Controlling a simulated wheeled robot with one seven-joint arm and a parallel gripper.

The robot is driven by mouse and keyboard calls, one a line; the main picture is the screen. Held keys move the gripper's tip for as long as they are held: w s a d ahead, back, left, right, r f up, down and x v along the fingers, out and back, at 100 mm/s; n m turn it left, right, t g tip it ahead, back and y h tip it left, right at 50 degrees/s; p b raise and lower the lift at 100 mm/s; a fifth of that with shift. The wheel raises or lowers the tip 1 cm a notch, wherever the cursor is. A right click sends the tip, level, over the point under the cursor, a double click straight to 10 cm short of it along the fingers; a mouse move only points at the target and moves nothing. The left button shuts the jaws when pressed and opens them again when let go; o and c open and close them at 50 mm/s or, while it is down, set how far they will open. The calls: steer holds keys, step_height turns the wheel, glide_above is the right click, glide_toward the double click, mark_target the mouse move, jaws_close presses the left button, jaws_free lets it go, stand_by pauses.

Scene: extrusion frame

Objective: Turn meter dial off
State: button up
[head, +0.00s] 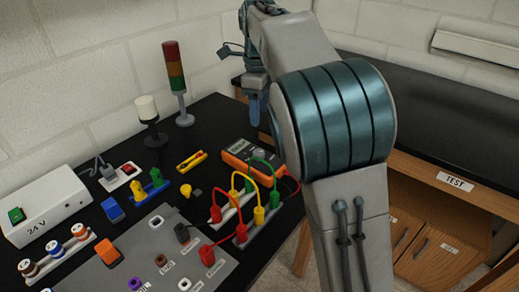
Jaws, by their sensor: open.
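The orange meter (234,161) lies on the black bench, with its grey display at its upper left. Its dial cannot be clearly made out; green, yellow and red leads cross the meter's right and lower side. My gripper (258,112) points downward beyond the meter, near the back right bench edge. It appears apart from the meter and holds nothing that I can see. The fingers are small in view and partly hidden by my arm. My arm also covers the area just right of the meter.
Plug strips (243,234) with red, yellow and green leads stand in front of the meter. A signal tower (175,75), white lamp (147,108), yellow holder (191,161) and 24 V supply (45,205) stand leftward. A second bench (440,115) is at right.

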mark_target(259, 152)
step_height(259, 152, down, 13)
steer(key=shift+r+b, duration=0.1)
steer(key=shift+b, duration=0.5)
steer(key=shift+c, duration=0.3)
steer(key=c, duration=0.9)
